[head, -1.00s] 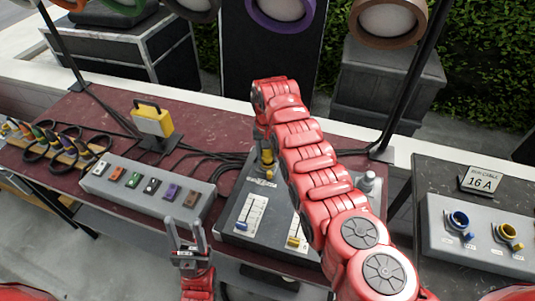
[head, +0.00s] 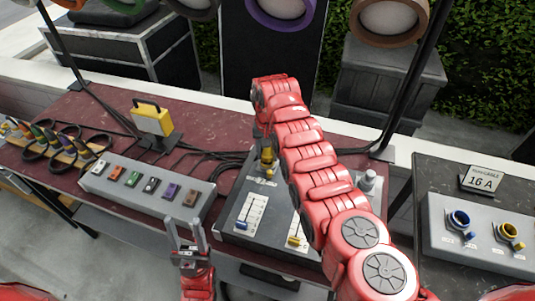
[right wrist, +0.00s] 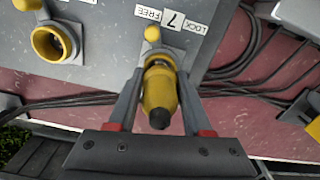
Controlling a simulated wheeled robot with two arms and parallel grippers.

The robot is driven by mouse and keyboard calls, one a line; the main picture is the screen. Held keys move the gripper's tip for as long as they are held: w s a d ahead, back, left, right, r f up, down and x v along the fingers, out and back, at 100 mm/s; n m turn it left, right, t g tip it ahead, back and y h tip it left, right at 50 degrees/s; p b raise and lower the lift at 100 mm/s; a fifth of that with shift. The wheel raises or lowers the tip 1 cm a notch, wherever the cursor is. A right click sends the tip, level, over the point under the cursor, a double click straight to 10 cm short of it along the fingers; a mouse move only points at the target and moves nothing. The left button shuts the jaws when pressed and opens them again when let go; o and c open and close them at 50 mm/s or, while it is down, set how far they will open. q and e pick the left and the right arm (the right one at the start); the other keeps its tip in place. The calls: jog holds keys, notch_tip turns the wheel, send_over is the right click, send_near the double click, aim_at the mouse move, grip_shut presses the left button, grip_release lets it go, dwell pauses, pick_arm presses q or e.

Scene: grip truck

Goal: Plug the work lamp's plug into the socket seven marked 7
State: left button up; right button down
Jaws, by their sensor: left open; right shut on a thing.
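In the right wrist view my right gripper (right wrist: 160,78) is shut on a yellow plug (right wrist: 160,94) with a dark rear end. The plug lines up with the socket marked 7 (right wrist: 160,56) and covers most of its opening. Its front end is at or in the socket's mouth; I cannot tell how deep. A yellow knob (right wrist: 152,34) sits by the socket, beside the LOCK / 7 / FREE label (right wrist: 170,18). In the head view the plug (head: 267,157) shows beside my right arm. My left gripper (head: 186,238) is open and empty in front of the table.
A second, empty yellow-ringed socket (right wrist: 48,42) lies left of socket 7. The yellow work lamp (head: 153,119) stands on the dark red table. A grey switch box (head: 147,188) and loose black cables lie nearby. A 16 A sign (head: 483,180) stands right.

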jog(key=shift+s+r, duration=0.1)
jog(key=shift+r, duration=1.35)
jog(key=shift+f, duration=0.1)
jog(key=shift+f, duration=0.15)
jog(key=shift+f+b, duration=0.15)
jog(key=shift+b, duration=0.25)
jog(key=shift+f+b, duration=0.3)
jog(key=shift+f, duration=0.05)
jog(key=shift+f+b, duration=0.25)
jog(key=shift+b, duration=0.4)
dwell(0.6)
jog(key=shift+f+b, duration=0.55)
jog(key=shift+f, duration=0.45)
dwell(0.3)
jog(key=shift+r, duration=0.1)
